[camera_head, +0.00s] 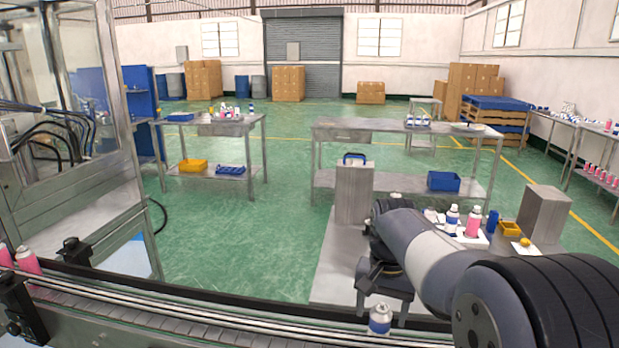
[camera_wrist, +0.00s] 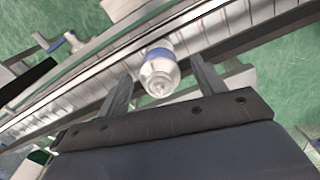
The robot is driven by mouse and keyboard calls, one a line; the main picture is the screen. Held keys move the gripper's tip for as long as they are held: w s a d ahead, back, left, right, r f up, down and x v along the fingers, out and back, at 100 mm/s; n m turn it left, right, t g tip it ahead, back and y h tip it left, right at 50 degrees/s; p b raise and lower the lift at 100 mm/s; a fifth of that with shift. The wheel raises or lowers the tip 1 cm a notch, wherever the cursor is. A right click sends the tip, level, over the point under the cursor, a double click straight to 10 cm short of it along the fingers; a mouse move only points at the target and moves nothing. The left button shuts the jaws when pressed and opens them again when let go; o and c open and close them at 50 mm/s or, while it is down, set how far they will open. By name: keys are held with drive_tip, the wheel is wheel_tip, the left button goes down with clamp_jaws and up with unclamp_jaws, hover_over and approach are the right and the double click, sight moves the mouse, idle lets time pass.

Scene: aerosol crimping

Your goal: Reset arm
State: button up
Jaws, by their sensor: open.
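My gripper (camera_head: 382,307) is open just above the conveyor's near right part, pointing down. A white and blue aerosol can (camera_head: 380,319) stands upright on the conveyor (camera_head: 250,319) below the fingers. In the wrist view the can (camera_wrist: 160,72) shows from above, between the two spread fingers of my gripper (camera_wrist: 160,90). A gap shows on both sides of the can. The can's base is hidden by its own body in the wrist view.
Pink cans (camera_head: 27,260) stand on the conveyor at the far left, beside a glazed machine (camera_head: 75,150). Green floor (camera_head: 235,240) is clear beyond the conveyor.

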wheel_tip(320, 180, down, 4)
drive_tip(key=shift+r, duration=0.25)
drive_tip(key=shift+r, duration=0.1)
wheel_tip(320, 180, up, 10)
drive_tip(key=shift+r, duration=0.15)
wheel_tip(320, 180, down, 10)
drive_tip(key=shift+f, duration=0.1)
drive_tip(key=shift+p, duration=0.35)
wheel_tip(320, 180, up, 14)
drive_tip(key=p, duration=1)
drive_tip(key=shift+f, duration=0.1)
